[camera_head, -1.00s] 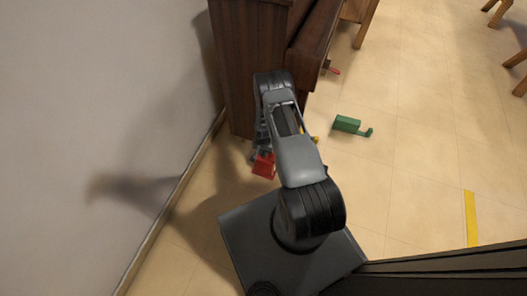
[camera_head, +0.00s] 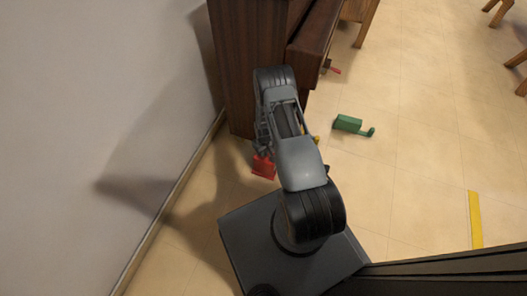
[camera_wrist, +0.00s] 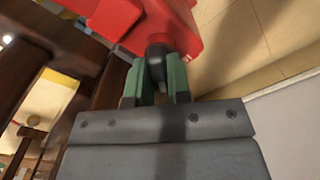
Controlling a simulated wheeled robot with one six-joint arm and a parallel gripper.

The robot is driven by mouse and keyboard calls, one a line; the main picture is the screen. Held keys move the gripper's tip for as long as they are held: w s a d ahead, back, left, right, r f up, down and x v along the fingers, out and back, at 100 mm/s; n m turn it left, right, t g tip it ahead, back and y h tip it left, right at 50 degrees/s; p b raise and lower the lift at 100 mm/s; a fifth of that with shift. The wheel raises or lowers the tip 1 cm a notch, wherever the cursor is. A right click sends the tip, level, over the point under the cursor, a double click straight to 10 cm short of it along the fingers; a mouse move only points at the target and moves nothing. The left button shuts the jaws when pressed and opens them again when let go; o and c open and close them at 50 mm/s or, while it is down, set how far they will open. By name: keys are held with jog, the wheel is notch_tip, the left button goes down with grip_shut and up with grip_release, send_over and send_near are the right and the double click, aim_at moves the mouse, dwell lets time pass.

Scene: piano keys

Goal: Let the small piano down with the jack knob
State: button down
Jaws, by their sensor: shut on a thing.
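The small piano (camera_head: 240,60) is a dark brown wooden upright at the top middle of the head view, close to the wall. A red jack (camera_head: 262,168) stands on the floor at its near end, partly hidden by my arm. In the wrist view the red jack body (camera_wrist: 180,22) fills the top. A dark jack knob (camera_wrist: 157,58) sticks out of it towards me. My gripper (camera_wrist: 158,82) has its green fingers on both sides of the knob and is shut on it. In the head view my arm hides the gripper.
A green object with a crank-like end (camera_head: 348,123) lies on the floor to the right. A yellow strip (camera_head: 475,218) marks the floor at the lower right. The wall (camera_head: 90,90) is close on the left. Wooden legs (camera_head: 365,25) stand at the top right.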

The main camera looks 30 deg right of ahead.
jog(key=n+b, duration=0.1)
jog(key=n, duration=0.5)
jog(key=shift+n, duration=0.4)
dwell(0.4)
jog(key=c, duration=1.1)
grip_release()
jog(key=shift+o, duration=0.2)
notch_tip(320, 180, up, 14)
jog(key=p, duration=0.5)
